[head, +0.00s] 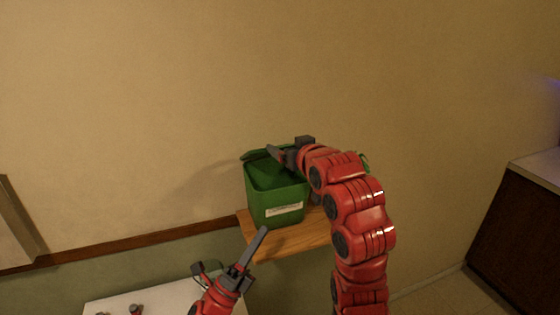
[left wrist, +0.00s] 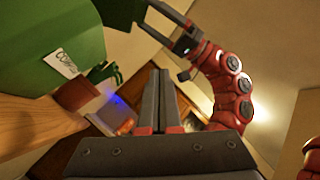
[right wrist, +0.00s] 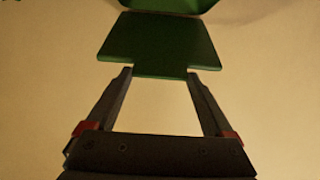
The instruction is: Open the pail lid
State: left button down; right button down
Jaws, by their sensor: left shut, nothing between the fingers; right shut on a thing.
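The green pail (head: 262,208), with a white label, stands upright on a wooden shelf. Its lid (head: 255,154) is raised at the back, and I can see into the top. My right gripper (head: 275,154) is at the lid, partly covering it. In the right wrist view its fingertips (right wrist: 160,72) meet the lid's near edge (right wrist: 160,45), one finger on each side. My left gripper (head: 263,230) is shut and empty, below and in front of the pail. In the left wrist view its fingers (left wrist: 169,100) lie together, apart from the pail (left wrist: 40,35).
The wooden shelf (head: 290,241) carries the pail against the wall. A white surface (head: 150,300) with small items lies at the lower left. A dark cabinet (head: 520,230) stands far right. My right arm crosses to the right of the pail.

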jog(key=shift+f, duration=0.1)
pick_arm(q)
jog(key=w+d+r+m+t+y, duration=0.1)
jog(key=w+d+r, duration=0.4)
jog(key=w+r, duration=0.6)
jog(key=shift+w+r+m+y, duration=0.25)
jog(key=shift+w+m+y, duration=0.7)
jog(key=shift+w, duration=0.35)
